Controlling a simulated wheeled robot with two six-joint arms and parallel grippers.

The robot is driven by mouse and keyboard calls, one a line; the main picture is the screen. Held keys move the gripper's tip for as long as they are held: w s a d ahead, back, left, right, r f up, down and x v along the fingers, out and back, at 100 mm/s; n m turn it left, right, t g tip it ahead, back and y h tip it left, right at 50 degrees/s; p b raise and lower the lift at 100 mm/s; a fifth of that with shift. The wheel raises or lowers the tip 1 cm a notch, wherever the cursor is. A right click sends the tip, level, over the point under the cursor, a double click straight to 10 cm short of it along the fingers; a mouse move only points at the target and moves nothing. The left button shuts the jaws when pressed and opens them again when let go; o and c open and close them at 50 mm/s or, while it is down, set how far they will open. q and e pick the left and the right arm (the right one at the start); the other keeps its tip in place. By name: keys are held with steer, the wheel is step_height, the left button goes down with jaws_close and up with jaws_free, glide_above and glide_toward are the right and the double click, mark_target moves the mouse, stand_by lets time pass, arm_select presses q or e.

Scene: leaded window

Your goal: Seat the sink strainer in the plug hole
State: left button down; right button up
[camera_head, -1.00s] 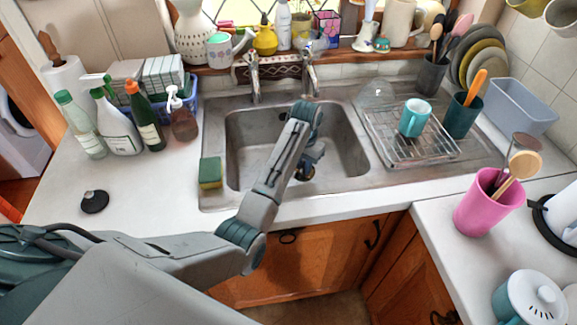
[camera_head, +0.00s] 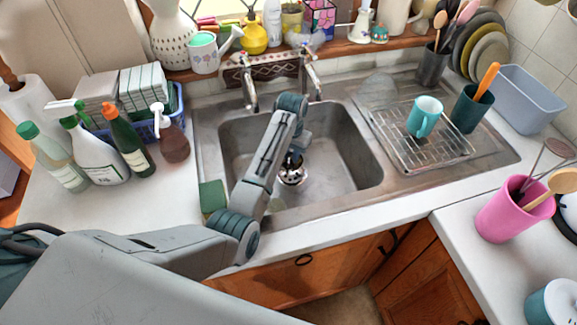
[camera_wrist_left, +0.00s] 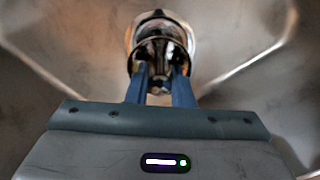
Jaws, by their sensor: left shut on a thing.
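My left arm reaches over the sink's front edge into the basin (camera_head: 340,165). My left gripper (camera_head: 291,160) is low in the basin, partly hidden by its own wrist. In the left wrist view its two blue fingers (camera_wrist_left: 162,88) are shut on the sink strainer (camera_wrist_left: 158,52), a small shiny metal piece with a round rim. The strainer also shows in the head view (camera_head: 291,175), at or just over the plug hole. The plug hole itself is mostly covered, and I cannot tell whether the strainer is down in it. My right gripper is not in view.
Taps (camera_head: 250,85) stand behind the basin. A sponge (camera_head: 212,197) lies at its front left corner. Bottles (camera_head: 125,145) stand on the left counter. A wire rack (camera_head: 420,145) with a turquoise mug (camera_head: 424,115) is on the drainer. A pink pot (camera_head: 508,212) stands at right.

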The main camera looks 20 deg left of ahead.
mark_target(291, 162)
arm_select(q)
step_height(291, 162, down, 2)
steer(key=shift+s+d, duration=0.1)
steer(key=shift+s, duration=0.05)
step_height(291, 162, down, 4)
steer(key=shift+f+p, duration=0.2)
steer(key=shift+p, duration=0.25)
steer(key=shift+f, duration=0.15)
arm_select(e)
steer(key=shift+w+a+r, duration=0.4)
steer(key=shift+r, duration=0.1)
arm_select(q)
steer(key=c, duration=1.7)
jaws_free()
steer(key=shift+f, duration=0.1)
steer(key=o, duration=0.4)
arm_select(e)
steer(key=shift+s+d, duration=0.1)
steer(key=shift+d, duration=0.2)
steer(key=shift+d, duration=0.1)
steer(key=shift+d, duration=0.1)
